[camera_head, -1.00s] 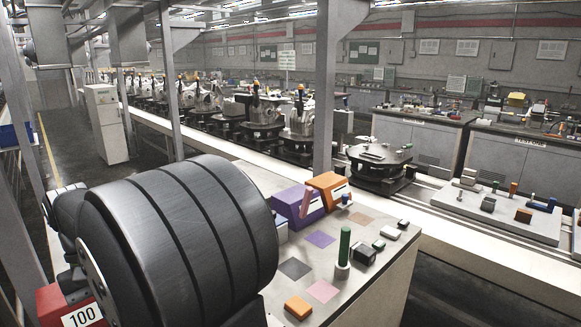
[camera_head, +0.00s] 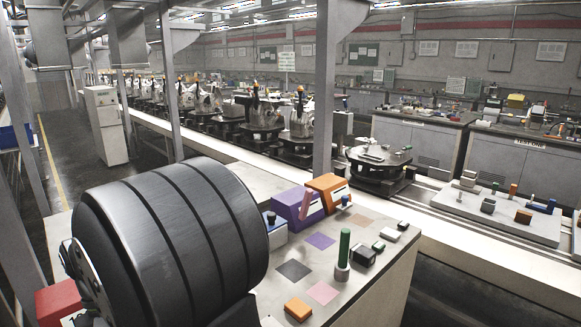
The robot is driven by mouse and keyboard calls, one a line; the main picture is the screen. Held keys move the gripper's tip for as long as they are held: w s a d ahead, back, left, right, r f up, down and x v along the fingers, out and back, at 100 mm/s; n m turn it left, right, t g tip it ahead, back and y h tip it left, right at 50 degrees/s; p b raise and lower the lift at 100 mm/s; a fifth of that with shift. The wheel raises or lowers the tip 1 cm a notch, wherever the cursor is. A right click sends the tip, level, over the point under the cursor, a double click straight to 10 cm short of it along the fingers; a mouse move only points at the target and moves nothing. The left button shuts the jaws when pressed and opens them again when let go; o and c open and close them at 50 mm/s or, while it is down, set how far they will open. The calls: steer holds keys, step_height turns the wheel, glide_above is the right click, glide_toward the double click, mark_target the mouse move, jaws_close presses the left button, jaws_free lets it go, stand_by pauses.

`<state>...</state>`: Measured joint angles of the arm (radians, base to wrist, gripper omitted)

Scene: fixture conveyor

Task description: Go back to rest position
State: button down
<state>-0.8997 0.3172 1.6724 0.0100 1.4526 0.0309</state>
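My gripper is not in view in the camera_head view. A large dark grey ribbed cylinder, which looks like part of my own arm, fills the lower left and hides part of the workbench. The workbench top (camera_head: 385,275) carries a green peg (camera_head: 344,247) upright in a light round holder. An orange block (camera_head: 299,310) lies at the bench's front. Purple (camera_head: 293,204) and orange (camera_head: 328,189) bins stand side by side at its back. Flat purple, dark grey, pink and brown squares lie on the bench top.
Small dark and white blocks (camera_head: 362,255) sit along the bench's right side. Behind runs a conveyor (camera_head: 440,236) with round dark fixtures (camera_head: 380,168) and a pale plate (camera_head: 500,215) of parts. A grey post (camera_head: 325,90) stands behind the bins. A red box (camera_head: 60,301) is at lower left.

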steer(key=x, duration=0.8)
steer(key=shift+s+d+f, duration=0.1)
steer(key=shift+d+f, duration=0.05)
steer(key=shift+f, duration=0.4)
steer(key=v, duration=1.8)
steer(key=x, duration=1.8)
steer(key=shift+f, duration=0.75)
